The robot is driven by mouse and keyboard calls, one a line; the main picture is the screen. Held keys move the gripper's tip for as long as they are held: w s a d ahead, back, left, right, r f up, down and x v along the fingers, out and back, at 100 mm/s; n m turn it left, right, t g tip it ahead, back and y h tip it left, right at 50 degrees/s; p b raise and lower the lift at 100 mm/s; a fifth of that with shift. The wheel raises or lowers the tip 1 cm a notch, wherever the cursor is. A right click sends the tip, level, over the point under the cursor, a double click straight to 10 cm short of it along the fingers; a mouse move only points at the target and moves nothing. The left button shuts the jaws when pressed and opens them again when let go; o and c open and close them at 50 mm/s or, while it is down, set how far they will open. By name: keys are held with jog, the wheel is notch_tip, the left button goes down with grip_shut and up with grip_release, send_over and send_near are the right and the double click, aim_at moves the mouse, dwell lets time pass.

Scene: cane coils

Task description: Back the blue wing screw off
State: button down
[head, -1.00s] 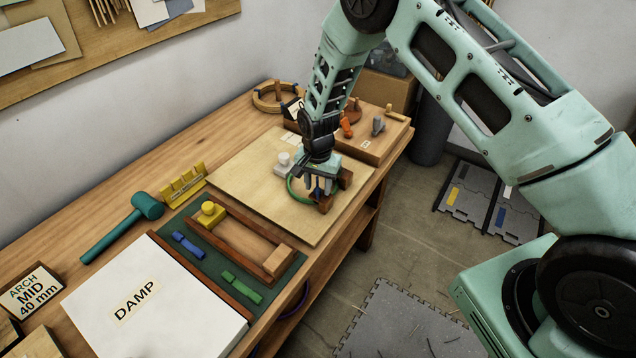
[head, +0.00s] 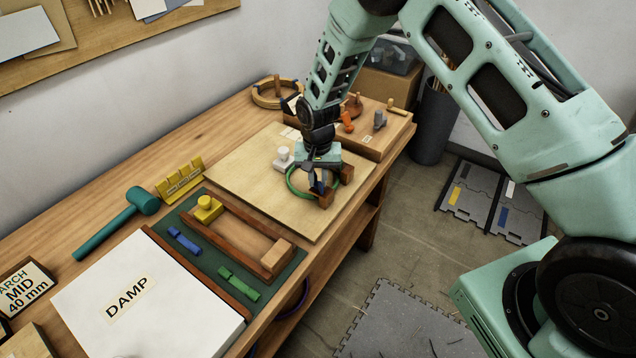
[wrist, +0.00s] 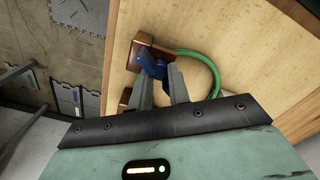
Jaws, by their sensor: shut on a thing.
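The blue wing screw (wrist: 153,65) shows in the wrist view between the tips of my gripper's (wrist: 162,76) two grey fingers, beside a brown wooden block (wrist: 147,50). My gripper is shut on it. In the head view my gripper (head: 318,178) points down over the board, with the blue screw (head: 318,188) partly hidden by the fingers. A green cane coil (wrist: 216,72) curves out beside the blocks; it also shows in the head view (head: 291,185). A second brown block (wrist: 125,97) is partly hidden by a finger. I cannot tell whether the screw is clear of its thread.
The pale board (head: 245,180) lies on the wooden bench, with a white knobbed piece (head: 284,160) close left of my gripper. A raised wooden stand (head: 385,135) with small tools is behind right. A green mat (head: 205,238) with a wooden frame lies front left. The board's left part is clear.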

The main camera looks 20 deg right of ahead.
jog(key=n+b, duration=0.2)
jog(key=n, duration=0.1)
jog(key=shift+w+f+n, duration=0.1)
jog(key=shift+f+n, duration=0.05)
jog(key=shift+n, duration=0.25)
jog(key=n+b, duration=0.2)
jog(key=n, duration=0.2)
jog(key=shift+a+n, duration=0.15)
jog(key=shift+n, duration=0.15)
jog(key=n+b, duration=0.1)
jog(key=n, duration=0.3)
jog(key=shift+s+n+b, duration=0.2)
jog(key=shift+n+b, duration=0.1)
jog(key=shift+n, duration=1.8)
jog(key=shift+a, duration=0.1)
jog(key=c, duration=1.3)
grip_release()
